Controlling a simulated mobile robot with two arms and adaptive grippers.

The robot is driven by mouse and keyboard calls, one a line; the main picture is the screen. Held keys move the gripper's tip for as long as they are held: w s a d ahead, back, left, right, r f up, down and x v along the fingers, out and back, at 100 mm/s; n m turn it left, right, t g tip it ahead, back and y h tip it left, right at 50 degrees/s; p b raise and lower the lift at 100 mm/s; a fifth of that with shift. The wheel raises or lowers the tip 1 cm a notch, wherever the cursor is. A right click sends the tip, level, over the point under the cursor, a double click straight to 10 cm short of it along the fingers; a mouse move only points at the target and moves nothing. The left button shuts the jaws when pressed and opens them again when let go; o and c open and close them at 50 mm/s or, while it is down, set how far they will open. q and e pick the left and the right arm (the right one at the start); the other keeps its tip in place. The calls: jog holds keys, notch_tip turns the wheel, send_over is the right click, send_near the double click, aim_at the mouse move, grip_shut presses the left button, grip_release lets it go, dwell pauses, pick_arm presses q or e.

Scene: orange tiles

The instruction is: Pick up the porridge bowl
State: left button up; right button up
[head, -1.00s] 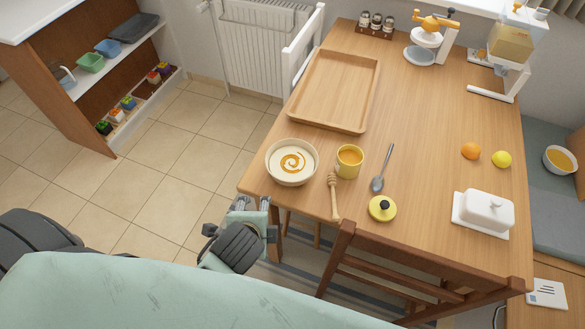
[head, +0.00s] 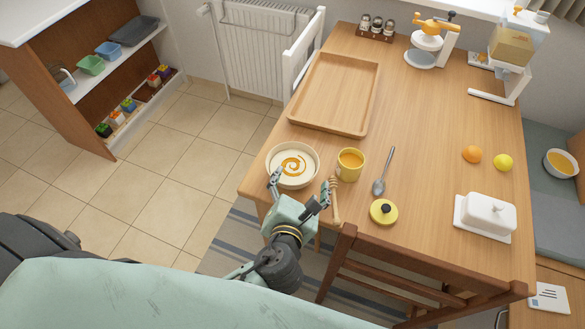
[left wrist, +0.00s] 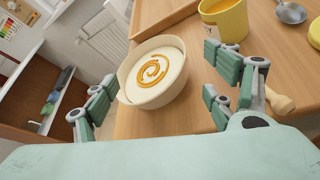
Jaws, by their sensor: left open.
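The porridge bowl (head: 292,163) is cream with an orange swirl on top. It stands upright near the table's front left corner. My left gripper (head: 300,186) is open at the near side of the bowl, its fingers spread. In the left wrist view the bowl (left wrist: 153,72) lies ahead, between and beyond the open fingers of my left gripper (left wrist: 165,95). No grip on the bowl shows. My right gripper is not in view.
A yellow honey pot (head: 350,164), a wooden dipper (head: 334,204), a spoon (head: 384,171) and a yellow lid (head: 384,212) lie right of the bowl. A wooden tray (head: 336,92) is behind it. A chair (head: 400,275) stands at the table's front.

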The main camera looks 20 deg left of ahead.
aim_at(300, 174)
pick_arm(q)
jog(key=x, duration=0.7)
jog(key=shift+s+a+f, duration=0.1)
jog(key=shift+a+f, duration=0.15)
jog(key=shift+a, duration=0.1)
jog(key=shift+c, duration=0.5)
grip_shut()
jog(key=shift+r, duration=0.1)
